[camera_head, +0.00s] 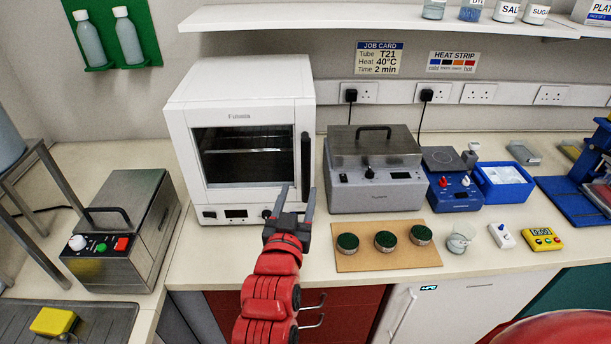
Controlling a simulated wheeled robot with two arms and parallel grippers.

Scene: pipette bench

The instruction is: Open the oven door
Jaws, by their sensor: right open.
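The white oven (243,88) stands on the bench left of centre, its front facing me. Its door (200,160) is shut, with a dark window showing racks inside. A black vertical handle (306,158) is on the door's right side. My right gripper (296,203) is open and empty in front of the oven's lower right corner. My left gripper is not in view.
A steel water bath (375,189) stands close to the oven's right side. A board (348,260) with several green-topped dishes lies right of my gripper. A steel box with buttons (128,215) stands at left. Bare bench lies in front of the oven.

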